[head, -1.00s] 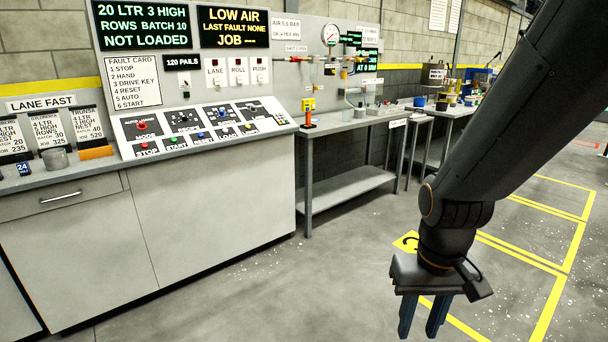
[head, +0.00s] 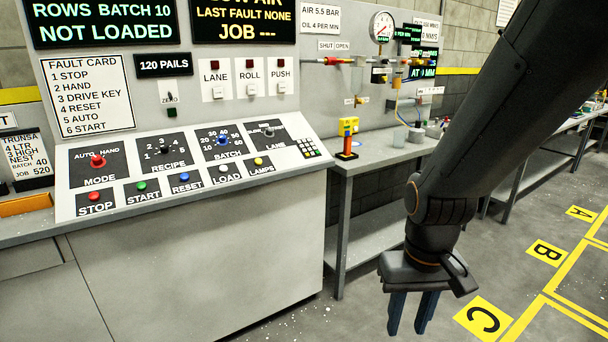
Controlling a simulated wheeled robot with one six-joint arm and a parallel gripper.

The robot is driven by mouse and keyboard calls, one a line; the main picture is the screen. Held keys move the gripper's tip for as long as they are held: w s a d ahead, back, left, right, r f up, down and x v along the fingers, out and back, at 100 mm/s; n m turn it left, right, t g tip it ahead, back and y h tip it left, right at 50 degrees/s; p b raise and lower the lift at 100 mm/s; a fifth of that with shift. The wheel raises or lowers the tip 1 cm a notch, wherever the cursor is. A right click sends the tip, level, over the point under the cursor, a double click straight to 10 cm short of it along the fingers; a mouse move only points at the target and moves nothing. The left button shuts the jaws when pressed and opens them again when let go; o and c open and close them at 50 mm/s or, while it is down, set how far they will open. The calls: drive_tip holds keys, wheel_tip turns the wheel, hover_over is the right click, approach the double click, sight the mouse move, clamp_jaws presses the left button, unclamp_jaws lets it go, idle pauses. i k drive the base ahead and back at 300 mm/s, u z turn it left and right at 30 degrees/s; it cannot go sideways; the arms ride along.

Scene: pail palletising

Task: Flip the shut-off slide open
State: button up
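My gripper (head: 411,312) hangs down over the floor at the lower right, well below and apart from the slide. Its two blue-grey fingers point down with a gap between them, and nothing is held.
A sloped console (head: 190,170) with knobs and buttons fills the left. A steel bench (head: 388,155) stands below the air panel, bearing a yellow and red device (head: 347,138). A round gauge (head: 382,27) is right of the slide. Marked floor bays lie at right.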

sight(332, 61)
drive_tip(key=u, duration=0.25)
drive_tip(key=i, duration=2)
drive_tip(key=z, duration=0.35)
